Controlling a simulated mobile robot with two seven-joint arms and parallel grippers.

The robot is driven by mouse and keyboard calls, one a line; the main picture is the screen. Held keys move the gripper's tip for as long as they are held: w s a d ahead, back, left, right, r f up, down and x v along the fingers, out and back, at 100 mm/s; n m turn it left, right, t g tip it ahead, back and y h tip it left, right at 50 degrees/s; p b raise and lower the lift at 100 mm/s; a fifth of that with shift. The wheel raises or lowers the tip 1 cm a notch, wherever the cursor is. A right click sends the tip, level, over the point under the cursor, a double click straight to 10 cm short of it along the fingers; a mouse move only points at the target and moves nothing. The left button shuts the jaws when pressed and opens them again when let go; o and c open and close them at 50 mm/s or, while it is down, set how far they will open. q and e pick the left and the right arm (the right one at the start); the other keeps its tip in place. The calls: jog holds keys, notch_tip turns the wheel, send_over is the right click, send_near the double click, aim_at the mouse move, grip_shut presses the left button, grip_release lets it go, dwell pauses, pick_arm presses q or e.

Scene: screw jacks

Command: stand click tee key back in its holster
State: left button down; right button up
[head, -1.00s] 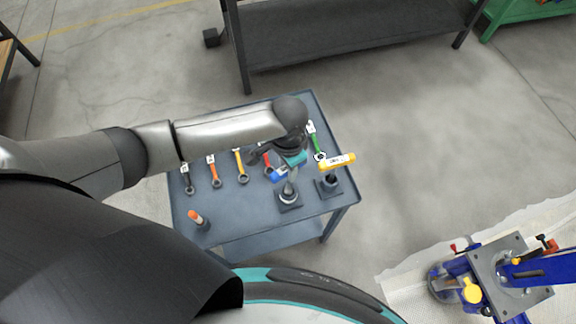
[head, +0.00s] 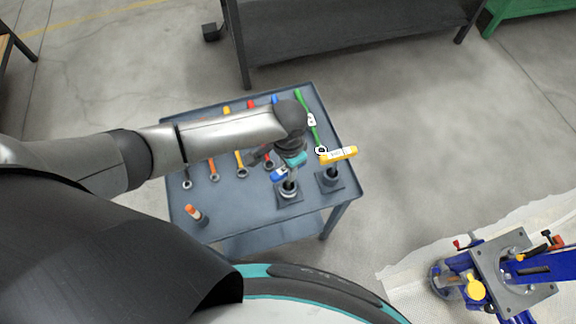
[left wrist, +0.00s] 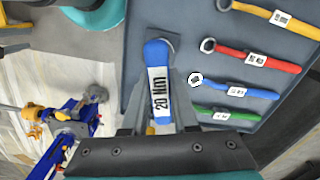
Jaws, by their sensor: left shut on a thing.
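The click tee key with a blue handle (head: 280,174), marked 20 Nm (left wrist: 158,75), is in my left gripper (head: 287,168). In the left wrist view the two fingers (left wrist: 161,112) close on either side of the handle. The key's shank points down at a dark holster (head: 289,197) on a square base near the cart's front edge. The shank's lower end looks to be at or inside the holster's mouth; how deep I cannot tell. A yellow tee key (head: 338,153) stands in the neighbouring holster (head: 329,181) to the right. My right gripper is out of view.
The grey-blue cart (head: 240,205) carries several ring spanners, including a green one (head: 312,120). An orange-topped item (head: 194,212) stands at its front left. A blue screw jack (head: 510,275) is on a light mat at lower right. A dark bench (head: 340,50) stands behind.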

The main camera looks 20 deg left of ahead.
pick_arm(q)
jog(key=shift+f, duration=0.1)
jog(key=c, duration=0.6)
grip_release()
notch_tip(320, 180, up, 15)
jog(key=p, duration=0.2)
jog(key=shift+p, duration=0.35)
jog(key=shift+s, duration=0.1)
